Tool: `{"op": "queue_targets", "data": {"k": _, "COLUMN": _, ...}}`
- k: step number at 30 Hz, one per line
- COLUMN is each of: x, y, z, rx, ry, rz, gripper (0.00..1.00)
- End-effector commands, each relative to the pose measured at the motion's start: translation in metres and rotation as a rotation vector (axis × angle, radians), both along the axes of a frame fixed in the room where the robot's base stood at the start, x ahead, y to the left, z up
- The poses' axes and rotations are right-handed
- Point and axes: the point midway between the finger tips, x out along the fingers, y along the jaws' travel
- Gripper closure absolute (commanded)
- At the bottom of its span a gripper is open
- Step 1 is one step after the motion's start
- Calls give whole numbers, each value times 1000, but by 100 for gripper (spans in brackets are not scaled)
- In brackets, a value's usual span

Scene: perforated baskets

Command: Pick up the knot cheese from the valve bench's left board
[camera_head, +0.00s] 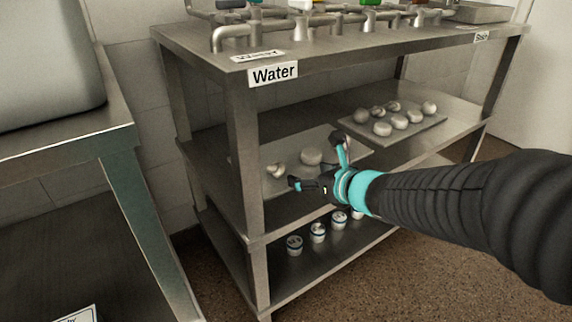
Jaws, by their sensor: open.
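The knot cheese (276,170) is a small pale lump on the left board (250,181), on the middle shelf of the valve bench (243,150). A round white cheese (311,157) lies on the same board, to its right. My gripper (316,161) is open, with its two fingers spread apart and nothing between them that I can tell is held. One finger shows just below and right of the knot cheese, the other right of the round cheese. My gripper hides the right front part of the board.
A right board (436,119) with several round white cheeses lies farther along the same shelf. Several small tubs (294,245) stand on the bottom shelf. Valves and pipes (318,20) sit on the bench top, above a "Water" label (273,73). Another metal bench (70,150) stands at left.

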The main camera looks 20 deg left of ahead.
Motion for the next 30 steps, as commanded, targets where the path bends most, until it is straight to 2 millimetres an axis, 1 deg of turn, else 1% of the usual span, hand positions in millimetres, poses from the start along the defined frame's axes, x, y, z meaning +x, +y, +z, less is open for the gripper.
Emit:
{"op": "queue_targets", "data": {"k": 4, "x": 9, "y": 15, "z": -10, "rx": -8, "ry": -8, "rz": 20, "gripper": 17}}
{"op": "queue_targets", "data": {"k": 12, "x": 37, "y": 49, "z": -27, "rx": -7, "ry": -7, "rz": 17, "gripper": 17}}
{"op": "queue_targets", "data": {"k": 15, "x": 45, "y": 57, "z": -31, "rx": -7, "ry": -8, "rz": 15, "gripper": 17}}
{"op": "queue_targets", "data": {"k": 23, "x": 53, "y": 69, "z": -38, "rx": -7, "ry": -8, "rz": 15, "gripper": 17}}
{"op": "queue_targets", "data": {"k": 27, "x": 61, "y": 86, "z": -47, "rx": -8, "ry": -7, "rz": 16, "gripper": 17}}
{"op": "queue_targets", "data": {"k": 30, "x": 69, "y": 95, "z": -51, "rx": -8, "ry": -7, "rz": 14, "gripper": 17}}
